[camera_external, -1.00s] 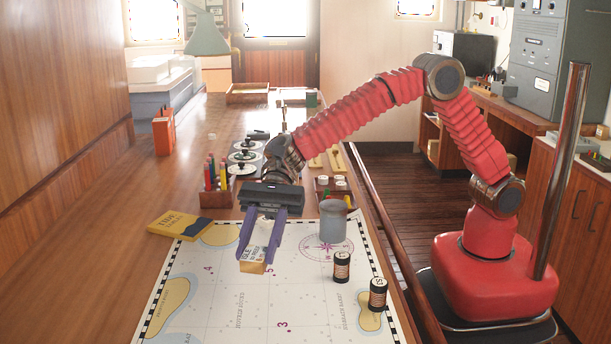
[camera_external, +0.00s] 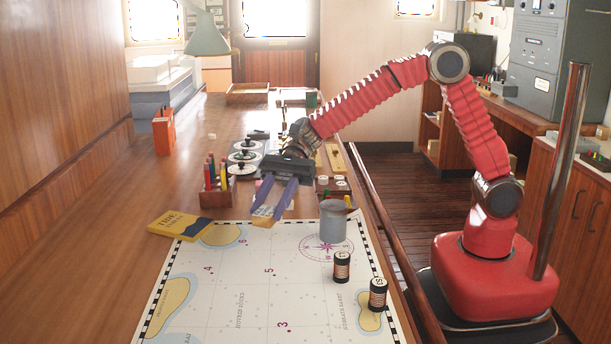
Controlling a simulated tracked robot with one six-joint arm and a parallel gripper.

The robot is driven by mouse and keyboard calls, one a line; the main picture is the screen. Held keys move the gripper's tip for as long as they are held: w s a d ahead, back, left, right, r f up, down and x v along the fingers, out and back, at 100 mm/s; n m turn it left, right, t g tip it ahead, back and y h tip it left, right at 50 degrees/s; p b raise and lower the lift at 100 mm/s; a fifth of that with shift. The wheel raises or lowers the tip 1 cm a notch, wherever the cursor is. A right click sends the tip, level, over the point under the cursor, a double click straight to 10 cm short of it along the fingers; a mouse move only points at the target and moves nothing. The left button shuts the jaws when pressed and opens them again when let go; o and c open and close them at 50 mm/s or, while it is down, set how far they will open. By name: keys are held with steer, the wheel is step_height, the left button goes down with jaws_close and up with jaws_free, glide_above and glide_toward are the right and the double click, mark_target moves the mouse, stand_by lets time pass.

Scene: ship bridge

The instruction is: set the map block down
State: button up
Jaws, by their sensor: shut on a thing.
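The map block (camera_external: 264,211), a small pale block with a yellowish lower side, is held between the purple fingers of my gripper (camera_external: 268,208). The gripper is shut on it and tilted, its fingers pointing down and toward the camera. The block is in front of the far edge of the sea chart (camera_external: 225,275), which lies flat on the wooden table. Whether it touches the table or hangs above it I cannot tell. The lettering on the block is too small to read now.
A grey cup (camera_external: 333,222) and two dark spools (camera_external: 342,267) (camera_external: 378,295) stand on the chart's right side. A yellow book (camera_external: 180,226) lies at its far left corner. A pencil box (camera_external: 216,196) stands left of the gripper. The chart's middle is clear.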

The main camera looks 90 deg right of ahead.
glide_above(271, 256)
steer(key=shift+f, duration=3.15)
steer(key=shift+f, duration=1.85)
steer(key=shift+f, duration=0.1)
steer(key=o, duration=1.1)
steer(key=shift+c, duration=0.2)
steer(key=v, duration=1.2)
steer(key=shift+r, duration=0.2)
